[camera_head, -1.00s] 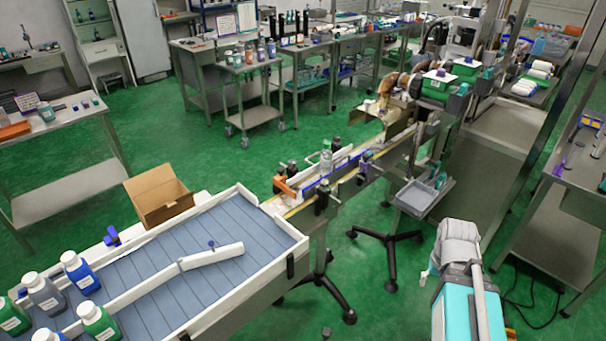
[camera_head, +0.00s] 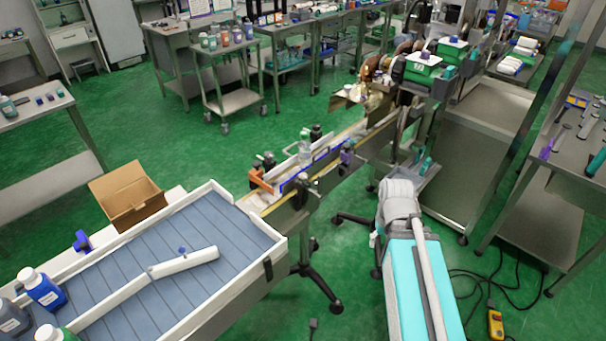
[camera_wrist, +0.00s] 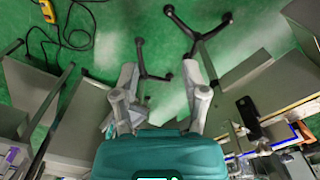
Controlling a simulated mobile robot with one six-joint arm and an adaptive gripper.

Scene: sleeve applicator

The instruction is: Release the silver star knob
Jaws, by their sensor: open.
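I cannot make out a silver star knob in either view. Black knobs and clamps (camera_head: 316,132) line the narrow conveyor (camera_head: 330,158) in the head view. A black clamp part (camera_wrist: 248,113) on the conveyor's side also shows at the right of the wrist view. My gripper (camera_wrist: 160,68) is open in the wrist view, its two grey fingers spread with only floor and a stand's black legs visible between them. It appears apart from the conveyor. In the head view my arm blocks sight of most of the gripper.
A clear bottle (camera_head: 304,148) stands on the conveyor. A wide blue-grey feed table (camera_head: 215,222) with white rims joins its near end. Black stand legs (camera_head: 322,288) spread on the floor. A steel bench (camera_head: 555,205) stands right. A yellow pendant (camera_head: 495,324) and cables lie on the floor.

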